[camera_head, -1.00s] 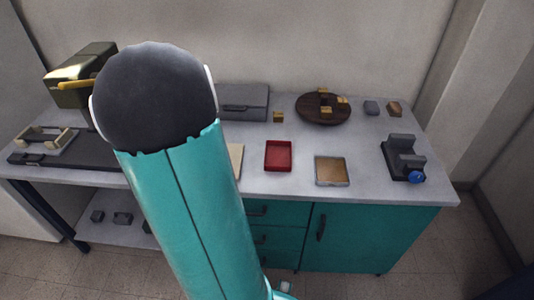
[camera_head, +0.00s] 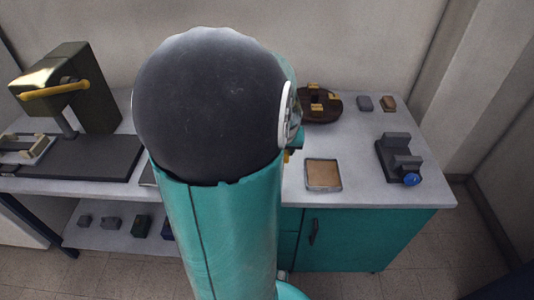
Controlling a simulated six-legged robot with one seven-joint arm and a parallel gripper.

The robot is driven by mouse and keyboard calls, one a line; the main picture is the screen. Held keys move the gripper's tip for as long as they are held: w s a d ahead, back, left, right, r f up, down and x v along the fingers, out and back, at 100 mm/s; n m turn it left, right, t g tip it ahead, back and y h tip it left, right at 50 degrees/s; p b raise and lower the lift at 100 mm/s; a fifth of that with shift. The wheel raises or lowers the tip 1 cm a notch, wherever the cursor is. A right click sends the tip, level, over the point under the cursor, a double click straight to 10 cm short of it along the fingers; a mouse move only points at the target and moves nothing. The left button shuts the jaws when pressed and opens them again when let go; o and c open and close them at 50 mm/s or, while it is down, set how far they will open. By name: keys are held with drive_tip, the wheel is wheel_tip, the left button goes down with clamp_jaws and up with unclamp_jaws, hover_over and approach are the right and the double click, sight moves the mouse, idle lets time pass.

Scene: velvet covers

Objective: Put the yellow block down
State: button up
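My arm's large dark joint and teal link fill the middle of the head view and hide much of the bench. Only a small teal and dark part of what may be my gripper (camera_head: 296,141) shows at the joint's right edge. A small yellow bit (camera_head: 287,157) shows just below it. I cannot tell whether this is the yellow block, or whether it is held. My fingertips are hidden. Several yellow blocks (camera_head: 316,107) sit on a round dark brown plate (camera_head: 330,116) behind the arm.
A tan-bottomed tray (camera_head: 323,175) lies right of the arm. A grey device with a blue knob (camera_head: 410,179) stands at the right end. A press with a yellow handle (camera_head: 54,91) stands at left. The bench between tray and device is clear.

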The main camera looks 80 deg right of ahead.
drive_tip(key=w+d+f, duration=0.4)
drive_tip(key=d+f, duration=0.1)
drive_tip(key=w+d+f, duration=0.2)
drive_tip(key=shift+d+f, duration=0.5)
drive_tip(key=shift+f, duration=0.1)
drive_tip(key=shift+w+d+f, duration=0.1)
drive_tip(key=shift+w+f, duration=0.1)
drive_tip(key=shift+f, duration=1.45)
drive_tip(key=shift+f, duration=0.1)
drive_tip(key=o, duration=0.7)
drive_tip(key=v, duration=1.2)
